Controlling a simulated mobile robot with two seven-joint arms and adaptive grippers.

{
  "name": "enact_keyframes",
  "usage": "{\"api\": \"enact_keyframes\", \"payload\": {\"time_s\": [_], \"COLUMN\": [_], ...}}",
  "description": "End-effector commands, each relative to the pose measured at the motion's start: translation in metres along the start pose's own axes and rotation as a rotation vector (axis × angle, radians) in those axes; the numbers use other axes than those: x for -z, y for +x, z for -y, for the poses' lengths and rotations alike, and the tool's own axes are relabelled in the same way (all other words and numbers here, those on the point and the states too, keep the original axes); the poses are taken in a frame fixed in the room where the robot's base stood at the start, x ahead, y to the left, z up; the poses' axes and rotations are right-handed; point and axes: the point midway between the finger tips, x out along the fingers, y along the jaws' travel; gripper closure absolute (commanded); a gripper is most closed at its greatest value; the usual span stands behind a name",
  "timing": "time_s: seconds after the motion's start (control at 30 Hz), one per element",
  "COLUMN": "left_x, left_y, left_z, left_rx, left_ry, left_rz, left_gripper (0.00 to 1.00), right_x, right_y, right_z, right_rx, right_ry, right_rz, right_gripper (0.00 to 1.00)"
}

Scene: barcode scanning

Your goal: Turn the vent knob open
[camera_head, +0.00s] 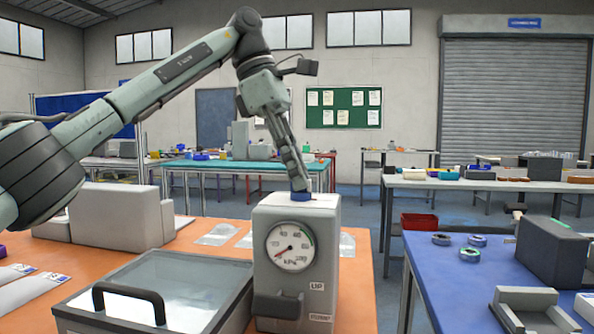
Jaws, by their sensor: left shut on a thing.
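A grey box unit (327,250) stands on the orange table, with a round white pressure gauge (291,246) on its front. The gauge needle points to the lower left, near the low end of the scale. A small blue knob (300,197) sits on top of the unit. My left gripper (299,186) reaches down from above and is shut on the knob. The fingers hide part of the knob, and I cannot tell how far it is turned. A dark lever (277,305) sticks out low on the unit's front. My right gripper is not in view.
A clear-lidded chamber with a black handle (128,293) stands left of the unit. Grey blocks (115,215) and flat clear bags (220,234) lie behind on the orange table (205,229). A blue table (435,275) with tape rolls stands at right, across a gap.

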Motion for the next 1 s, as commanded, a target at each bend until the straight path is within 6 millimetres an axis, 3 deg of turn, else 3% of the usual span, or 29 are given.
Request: {"api": "enact_keyframes", "payload": {"time_s": [0.47,0.5,0.67,1.0], "left_x": [-0.0001,-0.0001,-0.0001,-0.0002], "left_y": [-0.0011,-0.0011,-0.0008,-0.0039], "left_z": [-0.0001,-0.0001,-0.0001,-0.0003], "left_rx": [0.003,0.003,0.003,0.004], "left_ry": [0.014,0.014,0.013,0.011], "left_rz": [-0.001,-0.001,-0.001,-0.001], "left_gripper": [1.00,0.87,0.69,0.69], "right_x": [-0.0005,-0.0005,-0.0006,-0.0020], "right_y": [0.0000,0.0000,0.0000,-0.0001], "right_z": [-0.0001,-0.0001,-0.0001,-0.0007], "right_rx": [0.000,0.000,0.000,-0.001], "right_ry": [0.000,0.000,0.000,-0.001], "right_rz": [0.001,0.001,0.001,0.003], "right_gripper": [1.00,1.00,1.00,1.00]}}
